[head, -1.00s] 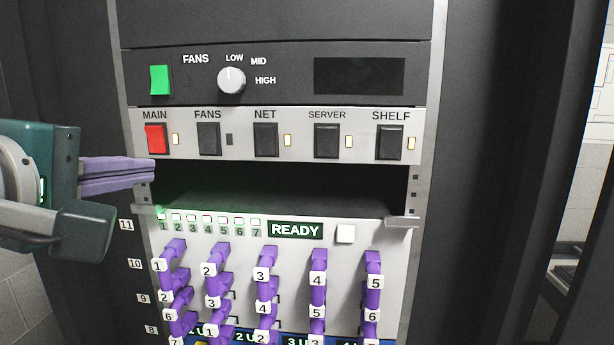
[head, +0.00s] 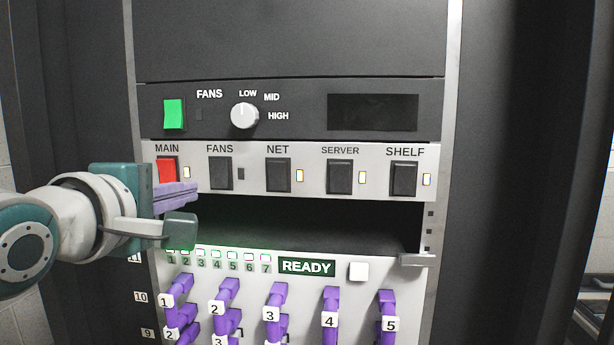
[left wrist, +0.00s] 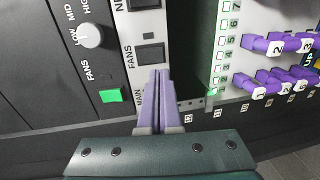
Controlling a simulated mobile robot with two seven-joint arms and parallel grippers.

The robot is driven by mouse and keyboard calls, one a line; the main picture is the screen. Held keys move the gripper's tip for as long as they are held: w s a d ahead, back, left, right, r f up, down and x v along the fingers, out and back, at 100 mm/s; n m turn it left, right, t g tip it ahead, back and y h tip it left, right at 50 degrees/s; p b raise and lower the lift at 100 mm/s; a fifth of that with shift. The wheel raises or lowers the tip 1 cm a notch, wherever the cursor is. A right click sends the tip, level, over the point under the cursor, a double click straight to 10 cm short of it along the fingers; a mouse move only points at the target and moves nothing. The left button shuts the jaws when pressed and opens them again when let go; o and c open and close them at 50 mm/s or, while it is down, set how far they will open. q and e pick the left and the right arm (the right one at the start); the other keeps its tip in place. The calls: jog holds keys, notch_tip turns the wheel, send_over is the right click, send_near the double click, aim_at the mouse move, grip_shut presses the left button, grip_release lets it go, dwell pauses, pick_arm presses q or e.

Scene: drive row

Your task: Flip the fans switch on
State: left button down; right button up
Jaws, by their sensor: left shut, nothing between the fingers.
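The black FANS switch (head: 220,173) sits in the switch strip (head: 432,155) between the red MAIN switch (head: 167,169) and the NET switch (head: 278,175). The small light beside FANS is dark; the other strip lights glow. My left gripper (head: 197,189) is shut and empty, its purple fingers in front of the strip's lower left edge, below and left of the FANS switch. In the left wrist view, the fingertips (left wrist: 158,74) are just below the FANS switch (left wrist: 150,54) and cover the MAIN switch; contact cannot be told. My right gripper is out of view.
Above the strip, a panel holds a green switch (head: 173,114), a FANS speed knob (head: 244,116) and a dark display (head: 372,112). Below are an open slot (head: 310,222) and a READY panel (head: 345,293) with several purple plugs.

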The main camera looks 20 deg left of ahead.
aim_at(219, 186)
pick_arm(q)
jog(key=p+x, duration=0.1)
jog(key=x, duration=0.4)
jog(key=shift+w+r, duration=0.1)
jog(key=shift+w, duration=0.2)
jog(key=shift+p+x, duration=0.5)
jog(key=shift+x, duration=0.5)
jog(key=shift+f, duration=0.25)
